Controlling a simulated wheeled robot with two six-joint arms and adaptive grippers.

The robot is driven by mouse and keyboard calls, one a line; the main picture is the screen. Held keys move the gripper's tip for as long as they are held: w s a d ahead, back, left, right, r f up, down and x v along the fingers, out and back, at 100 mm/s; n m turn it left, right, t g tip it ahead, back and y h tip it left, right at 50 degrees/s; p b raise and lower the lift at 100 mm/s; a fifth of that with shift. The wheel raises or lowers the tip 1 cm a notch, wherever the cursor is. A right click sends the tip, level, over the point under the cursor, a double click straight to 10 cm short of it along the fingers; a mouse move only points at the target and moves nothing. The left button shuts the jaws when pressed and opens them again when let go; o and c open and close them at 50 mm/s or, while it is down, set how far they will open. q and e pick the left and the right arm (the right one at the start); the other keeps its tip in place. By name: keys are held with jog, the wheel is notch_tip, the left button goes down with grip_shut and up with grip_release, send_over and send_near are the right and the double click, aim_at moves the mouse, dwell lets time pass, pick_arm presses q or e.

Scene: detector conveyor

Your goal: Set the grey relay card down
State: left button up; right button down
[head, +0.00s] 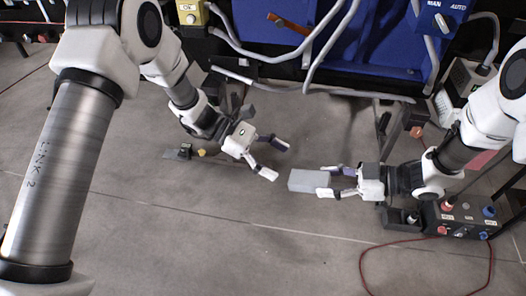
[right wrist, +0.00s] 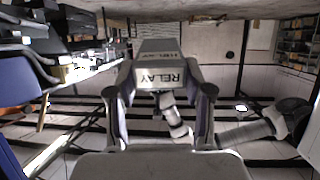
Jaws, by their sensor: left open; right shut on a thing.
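The grey relay card (head: 308,180) is a light grey block held in the air in front of the blue machine. My right gripper (head: 337,182) is shut on its right end. In the right wrist view the card (right wrist: 160,58) sits between the two fingers (right wrist: 160,105), and its near face carries the label RELAY. My left gripper (head: 276,161) is open and empty, a little to the left of the card and apart from it. What lies directly under the card is hard to judge.
A blue machine (head: 330,40) with grey cables stands at the top. A control box (head: 462,218) with coloured buttons is at the lower right, with a red cable (head: 362,262) on the floor. A yellow box (head: 190,13) marked OK is at top left. The floor (head: 250,235) in front is clear.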

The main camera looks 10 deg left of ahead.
aim_at(305, 175)
pick_arm(q)
jog(key=x, duration=0.8)
jog(key=shift+d, duration=0.1)
jog(key=c, duration=1.3)
pick_arm(e)
jog(key=shift+c, duration=1.9)
grip_release()
jog(key=shift+d, duration=0.1)
